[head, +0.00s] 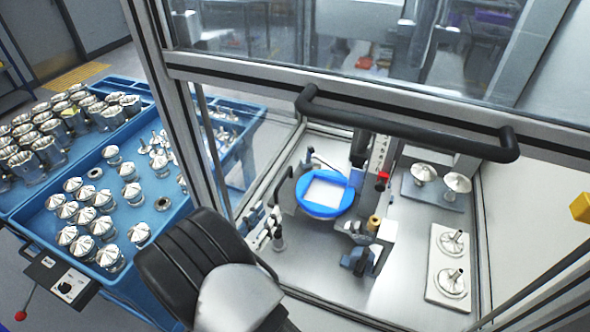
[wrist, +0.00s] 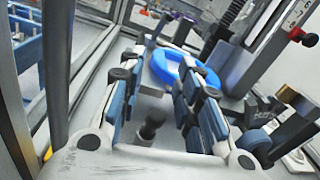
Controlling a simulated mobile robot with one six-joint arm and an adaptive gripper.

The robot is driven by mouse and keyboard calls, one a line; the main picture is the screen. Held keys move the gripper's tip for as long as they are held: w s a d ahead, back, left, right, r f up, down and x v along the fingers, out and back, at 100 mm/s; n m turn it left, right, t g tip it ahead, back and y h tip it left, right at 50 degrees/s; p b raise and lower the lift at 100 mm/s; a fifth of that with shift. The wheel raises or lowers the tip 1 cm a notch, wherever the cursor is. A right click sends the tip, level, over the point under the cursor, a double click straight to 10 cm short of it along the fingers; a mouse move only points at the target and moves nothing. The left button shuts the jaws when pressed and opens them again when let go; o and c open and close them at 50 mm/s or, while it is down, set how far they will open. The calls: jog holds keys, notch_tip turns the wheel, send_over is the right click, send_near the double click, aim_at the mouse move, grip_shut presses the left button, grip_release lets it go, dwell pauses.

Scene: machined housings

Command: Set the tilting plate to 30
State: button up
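A round blue ring (head: 325,193) with a white square inside stands in the fixture in the enclosure. It seems to be the tilting plate; I cannot read its angle. The ring also shows in the wrist view (wrist: 172,66), beyond my fingertips. My gripper (wrist: 158,80) is open, with its two blue-padded fingers apart. A dark round-topped post (wrist: 152,125) shows in the gap between the fingers; I cannot tell whether it touches them.
The enclosure has metal frame posts (head: 163,100) and a black bar handle (head: 400,124) across its opening. Grey and white trays (head: 436,190) with metal parts lie at the right inside. A blue cart (head: 150,215) with many metal housings stands outside at the left.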

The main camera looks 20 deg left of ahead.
aim_at(289, 170)
jog(key=shift+n+y, duration=0.7)
jog(key=w, duration=0.5)
jog(key=w+f, duration=0.1)
jog(key=w, duration=0.5)
jog(key=w+f+b, duration=0.1)
jog(key=w, duration=0.4)
jog(key=shift+w+a, duration=0.25)
jog(key=shift+w, duration=0.1)
jog(key=shift+c, duration=0.5)
grip_shut()
